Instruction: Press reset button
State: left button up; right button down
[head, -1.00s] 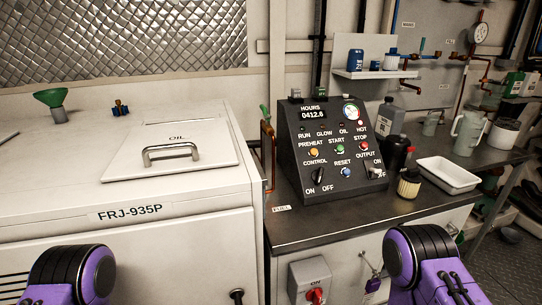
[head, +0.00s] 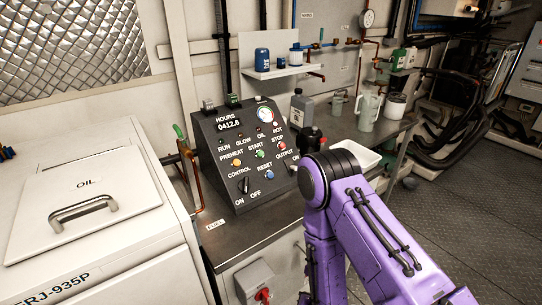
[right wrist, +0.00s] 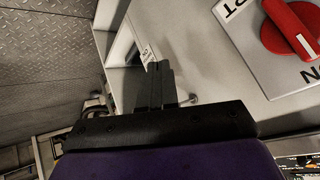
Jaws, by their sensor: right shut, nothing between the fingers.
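The blue reset button (head: 269,175) sits on the sloped face of a black control panel (head: 222,165), just under the RESET label. Nothing covers it in the head view. My right arm reaches in from the lower right of the head view, its hand low in front of the counter, below the panel and apart from the button. In the right wrist view my right gripper (right wrist: 160,72) is shut and empty, beside the cabinet front. The button is not in the wrist view. My left gripper is out of view.
A red rotary switch (right wrist: 290,28) on a grey box is close to my right gripper; it also shows in the head view (head: 263,295). A white tray (head: 362,158), a grey bottle (head: 301,108) and a jug (head: 368,110) stand on the counter right of the panel. A white OIL-lidded cabinet (head: 150,270) is at left.

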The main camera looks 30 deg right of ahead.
aim_at(270, 175)
jog(key=w+d+r+m+t+p, duration=0.1)
jog(key=w+r+t+p, duration=0.1)
jog(key=w+r, duration=0.3)
jog(key=w+d+r+m+t+p, duration=0.1)
jog(key=w+r, duration=0.4)
jog(key=r, duration=0.6)
jog(key=w+d+r+m+t+p, duration=0.2)
jog(key=w+r+t+p, duration=0.2)
jog(key=r, duration=0.4)
jog(key=shift+w+r+p, duration=0.3)
jog(key=shift+w+p, duration=0.4)
jog(key=shift+w, duration=0.25)
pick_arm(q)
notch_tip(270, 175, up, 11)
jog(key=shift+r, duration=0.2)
pick_arm(e)
jog(key=w+d+r+m+t+h, duration=0.1)
jog(key=w+d+r+t, duration=0.1)
jog(key=w+r, duration=0.2)
notch_tip(270, 175, up, 3)
jog(key=shift+r+m+t, duration=0.2)
jog(key=shift+m+t, duration=0.1)
jog(key=shift+m, duration=0.1)
